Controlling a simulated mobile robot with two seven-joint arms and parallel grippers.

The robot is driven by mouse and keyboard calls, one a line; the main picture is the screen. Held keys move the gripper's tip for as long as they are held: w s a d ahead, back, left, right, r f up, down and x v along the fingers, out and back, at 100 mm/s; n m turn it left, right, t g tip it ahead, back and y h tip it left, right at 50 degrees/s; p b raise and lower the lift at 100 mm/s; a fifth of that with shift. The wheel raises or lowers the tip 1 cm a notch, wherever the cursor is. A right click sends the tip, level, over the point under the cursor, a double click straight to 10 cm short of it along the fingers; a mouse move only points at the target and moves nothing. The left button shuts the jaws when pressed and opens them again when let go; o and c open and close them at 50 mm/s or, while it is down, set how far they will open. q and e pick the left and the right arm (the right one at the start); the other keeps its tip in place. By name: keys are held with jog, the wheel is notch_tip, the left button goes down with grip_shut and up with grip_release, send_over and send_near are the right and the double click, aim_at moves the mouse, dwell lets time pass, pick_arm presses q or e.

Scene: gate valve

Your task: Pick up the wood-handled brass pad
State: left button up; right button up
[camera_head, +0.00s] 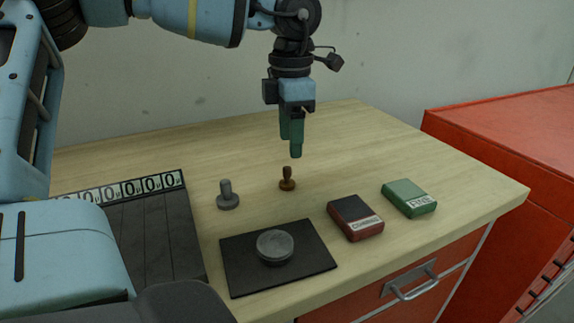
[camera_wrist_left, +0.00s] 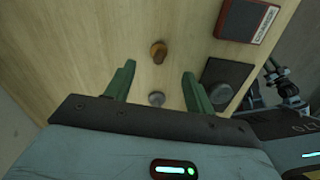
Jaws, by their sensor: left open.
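The wood-handled brass pad (camera_head: 287,180) stands upright on the wooden table near the middle in the head view. It also shows in the left wrist view (camera_wrist_left: 158,50), ahead of and between the fingers. My left gripper (camera_head: 293,148) points down above and slightly behind the pad, apart from it. In the left wrist view its two green fingers (camera_wrist_left: 158,85) are spread and nothing is between their tips. A grey-handled pad (camera_head: 228,196) stands to the left of the brass pad.
A black mat (camera_head: 235,272) with a grey round disc (camera_head: 275,246) lies in front. A red-black box (camera_head: 355,217) and a green box (camera_head: 409,198) lie to the right. A dark tray with number tiles (camera_head: 152,235) is at left. A red cabinet (camera_head: 510,150) stands beyond the table's right edge.

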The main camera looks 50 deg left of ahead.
aim_at(287, 167)
pick_arm(q)
jog(key=shift+s+a+f, duration=0.1)
jog(key=shift+s+f, duration=0.05)
jog(key=shift+f, duration=1.8)
jog(key=shift+s+a+f, duration=0.1)
jog(key=shift+f, duration=1.85)
jog(key=c, duration=1.1)
